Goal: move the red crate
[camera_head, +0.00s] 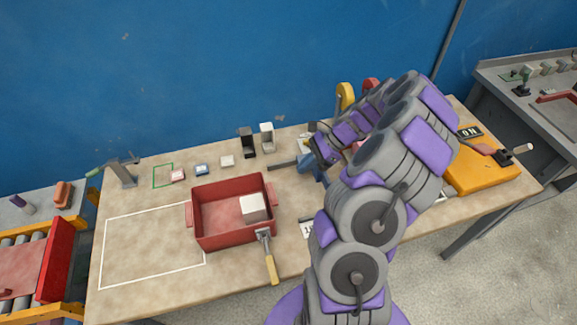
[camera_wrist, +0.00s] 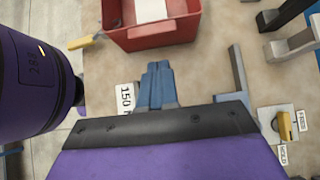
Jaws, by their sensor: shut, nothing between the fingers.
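The red crate (camera_head: 236,238) stands upright on the table with a pale block (camera_head: 254,208) inside, near its right side. The crate's near wall (camera_wrist: 155,38) shows at the top of the wrist view, beyond my gripper's blue fingers (camera_wrist: 157,82). The fingers are together with nothing between them. The crate's far part is cut off in that view.
A yellow-handled tool (camera_head: 269,262) lies at the crate's front right corner. Black and white holders (camera_head: 267,138) and small coloured pieces (camera_head: 201,169) stand behind the crate. A yellow box (camera_head: 482,175) is at the table's right. The white-outlined area (camera_head: 145,252) is clear.

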